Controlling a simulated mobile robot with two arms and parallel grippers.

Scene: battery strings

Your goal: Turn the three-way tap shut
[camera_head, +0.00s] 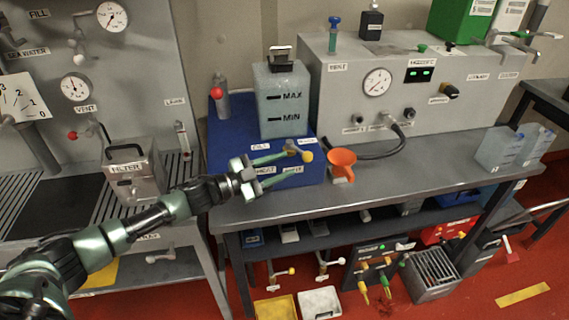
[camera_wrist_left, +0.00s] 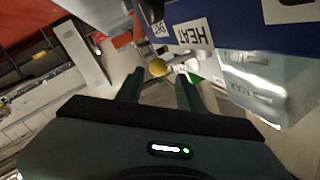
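The three-way tap (camera_head: 291,148) is on the blue box (camera_head: 225,150), on its front side near the top right, with a yellow knob (camera_head: 307,156) at the end of its handle. My left gripper (camera_head: 291,162) reaches in from the left in front of the box, its two fingers apart. In the left wrist view the yellow knob (camera_wrist_left: 157,68) lies just beyond the gap between the fingertips (camera_wrist_left: 158,82). I see nothing held; contact with the handle cannot be told. Part of the tap is hidden behind the fingers. My right gripper is not in view.
A translucent tank (camera_head: 283,98) marked MAX and MIN stands on the blue box. An orange funnel (camera_head: 342,160) is close to the right of the tap. A grey filter box (camera_head: 133,170) stands left.

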